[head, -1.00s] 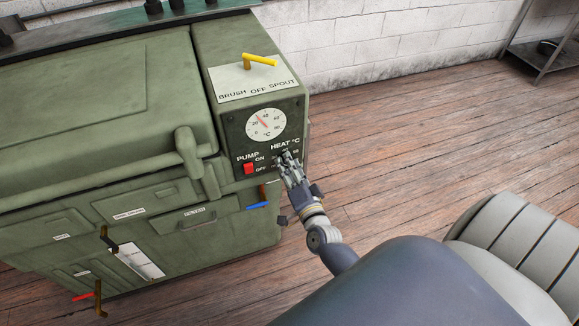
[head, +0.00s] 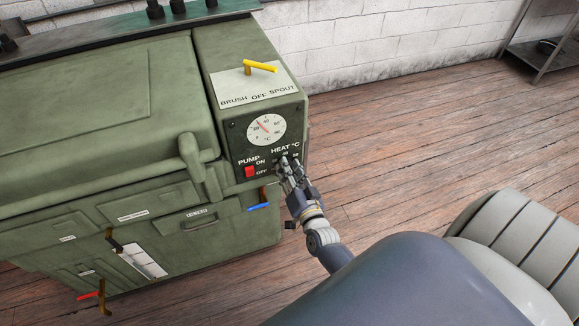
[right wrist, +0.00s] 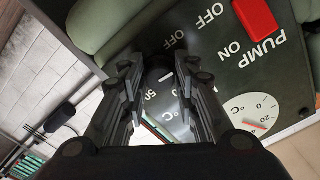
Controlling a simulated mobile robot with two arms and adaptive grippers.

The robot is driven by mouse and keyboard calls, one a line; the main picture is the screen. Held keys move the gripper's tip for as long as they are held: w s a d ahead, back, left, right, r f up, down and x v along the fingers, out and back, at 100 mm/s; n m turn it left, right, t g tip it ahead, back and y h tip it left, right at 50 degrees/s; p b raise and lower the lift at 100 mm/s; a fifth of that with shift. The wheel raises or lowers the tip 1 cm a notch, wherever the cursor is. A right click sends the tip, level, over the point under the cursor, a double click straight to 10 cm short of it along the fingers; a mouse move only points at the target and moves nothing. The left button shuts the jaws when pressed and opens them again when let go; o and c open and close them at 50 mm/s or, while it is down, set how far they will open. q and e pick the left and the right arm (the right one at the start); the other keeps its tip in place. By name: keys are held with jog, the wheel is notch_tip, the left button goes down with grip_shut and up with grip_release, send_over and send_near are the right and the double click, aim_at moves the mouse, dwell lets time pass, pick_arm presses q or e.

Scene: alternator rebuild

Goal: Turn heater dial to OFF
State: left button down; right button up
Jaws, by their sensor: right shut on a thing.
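The heater dial is a small dark knob under the "HEAT °C" label on the green machine's control panel (head: 238,135). In the head view my fingers hide most of it. In the right wrist view the dial (right wrist: 158,76) sits between the fingertips, with a pale mark on it. Which setting it points to is unclear. An "OFF" label (right wrist: 176,42) and a "50" label show near it, upside down. My right gripper (head: 287,167) is shut on the dial; it also shows in the right wrist view (right wrist: 158,82). My left gripper is not in view.
Left of the dial is a red pump switch (head: 250,172). Above are a round temperature gauge (head: 266,130) and a yellow lever (head: 260,66). A blue-handled valve (head: 259,207) sticks out below the panel.

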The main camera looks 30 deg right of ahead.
jog(key=shift+n+p, duration=1.05)
jog(key=shift+n, duration=2.35)
jog(key=o, duration=1.1)
jog(key=v, duration=1.2)
